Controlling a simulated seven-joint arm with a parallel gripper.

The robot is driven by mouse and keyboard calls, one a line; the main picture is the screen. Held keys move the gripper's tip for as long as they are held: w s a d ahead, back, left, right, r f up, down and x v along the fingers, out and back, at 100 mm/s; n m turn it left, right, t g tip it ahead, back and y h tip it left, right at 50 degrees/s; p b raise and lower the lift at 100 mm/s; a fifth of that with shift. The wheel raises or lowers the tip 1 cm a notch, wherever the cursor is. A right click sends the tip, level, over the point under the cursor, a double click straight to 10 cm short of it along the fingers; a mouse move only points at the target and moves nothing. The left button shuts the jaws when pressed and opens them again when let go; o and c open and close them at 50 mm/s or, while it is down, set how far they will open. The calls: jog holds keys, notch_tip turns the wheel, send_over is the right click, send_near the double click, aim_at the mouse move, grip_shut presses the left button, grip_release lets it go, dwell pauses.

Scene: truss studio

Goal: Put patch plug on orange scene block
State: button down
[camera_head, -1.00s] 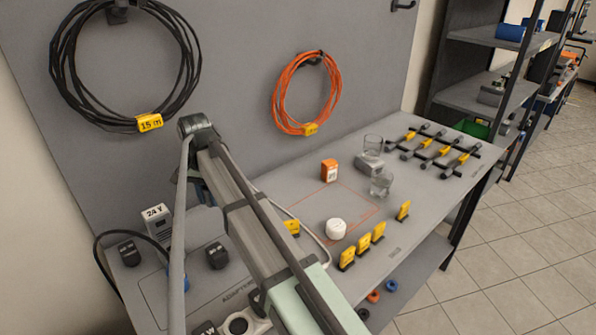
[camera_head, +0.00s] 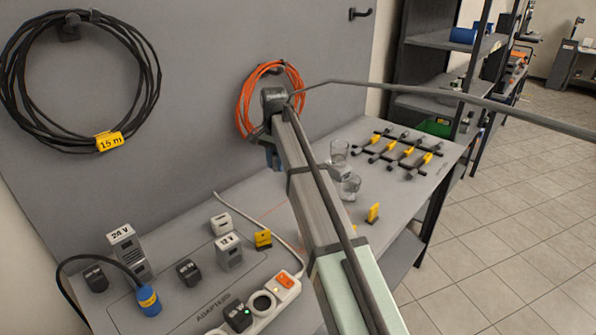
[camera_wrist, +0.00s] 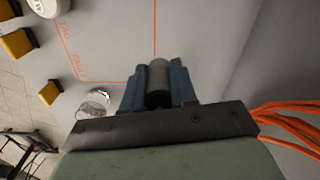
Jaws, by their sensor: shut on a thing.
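My gripper (camera_wrist: 159,92) is shut on a dark grey, cylindrical object (camera_wrist: 159,75), which looks like the patch plug, between its blue fingers in the wrist view. In the head view my gripper (camera_head: 273,158) is in front of the back panel, above the far part of the table. The held object cannot be made out there. The orange scene block is in neither current view. My arm or gripper may be hiding it.
An orange cable coil (camera_head: 262,88) hangs close behind my gripper. Adapters and a white power strip (camera_head: 265,303) occupy the left front. A yellow tag (camera_head: 373,212) stands near the right edge.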

jog(key=w+d+r+n, duration=0.2)
jog(key=w+d+r, duration=0.2)
jog(key=w+d, duration=0.4)
jog(key=shift+w+a+f+n, duration=0.2)
jog(key=shift+f+n, duration=0.55)
jog(key=shift+f, duration=0.9)
jog(key=shift+w+a+f+n, duration=0.1)
jog(key=shift+w+f+n, duration=0.2)
jog(key=shift+f+n, duration=0.95)
jog(key=shift+w+a+f+n, duration=0.1)
jog(key=shift+w+f+n, duration=0.2)
jog(key=shift+f, duration=1.75)
jog(key=shift+f, duration=0.15)
jog(key=c, duration=0.9)
grip_release()
notch_tip(320, 180, up, 12)
jog(key=shift+r, duration=0.15)
